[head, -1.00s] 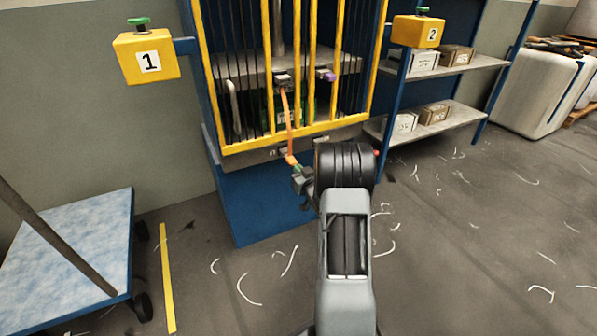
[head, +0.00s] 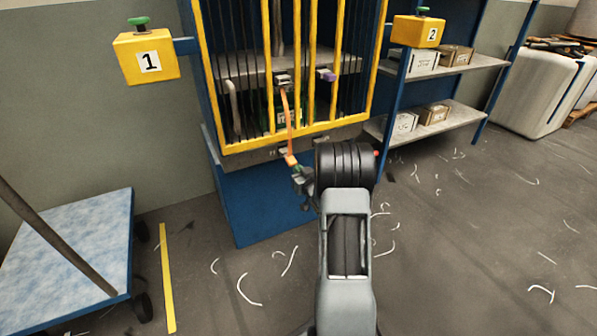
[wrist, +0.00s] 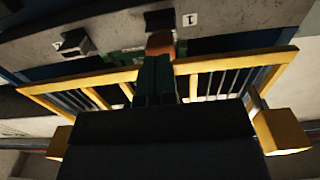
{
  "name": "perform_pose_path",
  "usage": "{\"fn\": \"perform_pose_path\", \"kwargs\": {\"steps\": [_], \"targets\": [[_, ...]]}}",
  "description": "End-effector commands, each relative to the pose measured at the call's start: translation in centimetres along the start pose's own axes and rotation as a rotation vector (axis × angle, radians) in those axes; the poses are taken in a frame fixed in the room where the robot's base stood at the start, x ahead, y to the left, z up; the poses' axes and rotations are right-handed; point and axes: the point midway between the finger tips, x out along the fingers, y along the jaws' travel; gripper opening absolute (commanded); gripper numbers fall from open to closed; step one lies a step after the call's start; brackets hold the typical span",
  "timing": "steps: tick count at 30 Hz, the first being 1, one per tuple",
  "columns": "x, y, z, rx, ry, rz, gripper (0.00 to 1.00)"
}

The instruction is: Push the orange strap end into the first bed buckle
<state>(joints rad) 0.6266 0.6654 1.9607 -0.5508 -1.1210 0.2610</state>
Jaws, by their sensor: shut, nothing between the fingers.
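The orange strap (head: 287,115) hangs in front of the yellow bars, from a grey fitting (head: 282,79) down to the lower bed edge. Its orange end also shows in the wrist view (wrist: 160,43), just beyond my fingertips. My gripper (head: 296,169) is shut at the strap's lower end, with nothing between its fingers; its green and dark fingers fill the middle of the wrist view (wrist: 155,65). A dark buckle (wrist: 160,18) sits just past the orange end, beside a label "1". I cannot tell whether the strap end is inside it.
A second dark buckle (wrist: 75,42) is on the bed edge. The yellow barred gate (head: 300,137) stands close to my gripper. Yellow boxes 1 (head: 147,58) and 2 (head: 418,32) flank the loom. A blue cart (head: 70,240) stands left; shelves (head: 450,98) stand right.

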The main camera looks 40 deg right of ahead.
Motion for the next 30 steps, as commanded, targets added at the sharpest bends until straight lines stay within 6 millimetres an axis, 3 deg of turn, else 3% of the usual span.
{"fn": "perform_pose_path", "kwargs": {"steps": [30], "targets": [[2.4,-0.1,0.2,0.001,-0.004,-0.001,0.00]]}}
